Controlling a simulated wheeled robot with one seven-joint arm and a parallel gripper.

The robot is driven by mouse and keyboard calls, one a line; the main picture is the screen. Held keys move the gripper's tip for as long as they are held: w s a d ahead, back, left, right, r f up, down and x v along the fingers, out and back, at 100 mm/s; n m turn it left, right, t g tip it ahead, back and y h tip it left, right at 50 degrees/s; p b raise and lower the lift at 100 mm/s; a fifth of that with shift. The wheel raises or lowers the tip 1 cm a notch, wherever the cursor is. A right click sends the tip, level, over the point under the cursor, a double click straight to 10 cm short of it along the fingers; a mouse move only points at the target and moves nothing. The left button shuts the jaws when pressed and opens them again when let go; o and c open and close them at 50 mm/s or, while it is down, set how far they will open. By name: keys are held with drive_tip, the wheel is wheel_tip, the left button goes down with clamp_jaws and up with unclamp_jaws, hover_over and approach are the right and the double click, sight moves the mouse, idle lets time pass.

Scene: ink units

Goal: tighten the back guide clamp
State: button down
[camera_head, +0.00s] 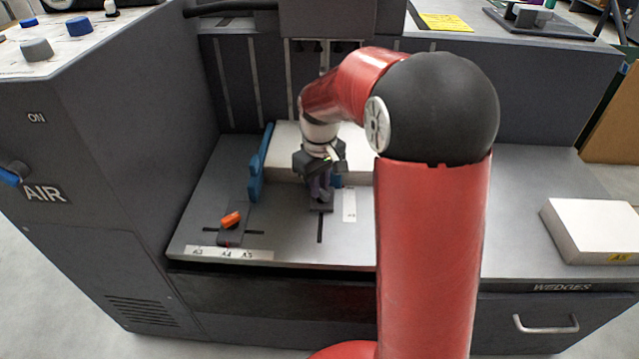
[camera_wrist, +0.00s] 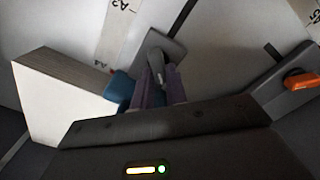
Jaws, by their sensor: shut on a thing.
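The back guide clamp is a dark grey block (camera_head: 321,207) over a slot in the metal table, under my gripper (camera_head: 321,192). In the wrist view its grey block (camera_wrist: 176,48) shows, with a grey lever (camera_wrist: 155,62) between the purple fingers of my gripper (camera_wrist: 164,78). The fingers are shut on this lever. Part of the blue back guide (camera_head: 337,181) shows beside the gripper; it also shows in the wrist view (camera_wrist: 119,88). The lever's lower end is hidden by the fingers.
A paper stack (camera_head: 285,140) lies behind the gripper, with a long blue side guide (camera_head: 258,165) at its left. The side clamp has an orange lever (camera_head: 231,219), also in the wrist view (camera_wrist: 301,80). Another stack (camera_head: 590,225) lies at the right. Scale labels (camera_head: 349,205) mark the table.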

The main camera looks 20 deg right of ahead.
drive_tip(key=m+p, duration=0.1)
drive_tip(key=m, duration=0.4)
drive_tip(key=shift+d, duration=0.2)
drive_tip(key=m+p, duration=0.1)
drive_tip(key=m, duration=0.3)
drive_tip(key=shift+d+m, duration=0.15)
drive_tip(key=shift+m, duration=0.15)
drive_tip(key=m+p, duration=0.1)
drive_tip(key=m, duration=0.3)
drive_tip(key=shift+s+d, duration=0.1)
drive_tip(key=shift+d, duration=0.05)
drive_tip(key=shift+d+m+p, duration=0.1)
drive_tip(key=shift+m+p, duration=0.6)
drive_tip(key=shift+m, duration=1.3)
drive_tip(key=shift+s, duration=0.1)
drive_tip(key=c, duration=1.4)
unclamp_jaws()
